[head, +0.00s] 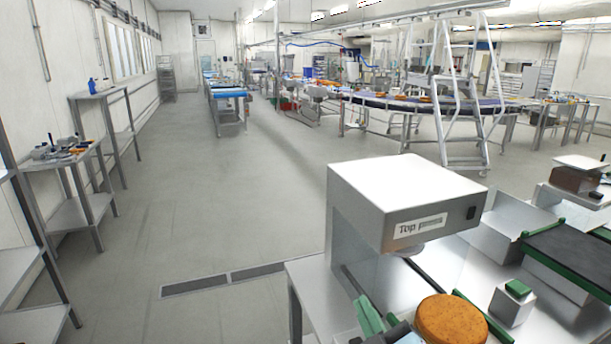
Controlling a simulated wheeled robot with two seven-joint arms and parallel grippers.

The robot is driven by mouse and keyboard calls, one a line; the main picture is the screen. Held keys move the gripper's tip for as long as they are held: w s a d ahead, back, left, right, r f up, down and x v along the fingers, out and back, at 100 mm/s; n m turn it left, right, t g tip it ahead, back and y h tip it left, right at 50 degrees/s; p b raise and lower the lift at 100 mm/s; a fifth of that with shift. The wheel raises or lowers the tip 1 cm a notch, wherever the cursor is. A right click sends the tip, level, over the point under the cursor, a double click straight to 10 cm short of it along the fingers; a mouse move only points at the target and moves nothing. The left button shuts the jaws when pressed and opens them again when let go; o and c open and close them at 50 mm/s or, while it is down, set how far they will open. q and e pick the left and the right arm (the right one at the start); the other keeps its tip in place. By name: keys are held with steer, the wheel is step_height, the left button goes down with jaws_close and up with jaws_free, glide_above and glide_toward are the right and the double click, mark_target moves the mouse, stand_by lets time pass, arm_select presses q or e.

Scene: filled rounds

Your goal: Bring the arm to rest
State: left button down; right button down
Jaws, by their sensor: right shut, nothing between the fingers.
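My right gripper (369,314), with green fingers on a dark grey body, shows at the bottom edge, right of the picture's middle. It is shut and empty, beside the left side of an orange-brown round (453,320). Most of its arm is out of view below. The round lies flat, with its front cut off by the frame edge. A white box-shaped press (350,215), labelled "Top" and a second word too blurred to read, stands just behind the gripper. My left gripper is not in view.
The steel table (305,277) carries green guide rails (484,317), a box with a green button (517,289) and a dark conveyor belt (575,255). Steel shelves (70,212) line the left wall. The floor (240,205) between is open, with a drain grate (195,286).

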steer(key=s+d+f+m+g+h, duration=0.4)
steer(key=d+f+m+h, duration=0.1)
steer(key=d+f, duration=0.25)
steer(key=s+d+f+m+g, duration=0.2)
steer(key=s+f+g, duration=0.4)
steer(key=s, duration=0.4)
steer(key=s+d+f+m+g, duration=0.25)
steer(key=s+f+g, duration=0.3)
steer(key=s, duration=0.55)
step_height(320, 180, down, 29)
steer(key=s+n+g+b, duration=0.1)
steer(key=b, duration=0.3)
steer(key=s+d+f+g+b, duration=0.1)
steer(key=s+d+f+b, duration=0.2)
steer(key=s+f, duration=1.3)
steer(key=shift+f+y, duration=0.3)
steer(key=shift+f, duration=0.6)
steer(key=shift+s+g, duration=0.1)
steer(key=shift+g, duration=0.15)
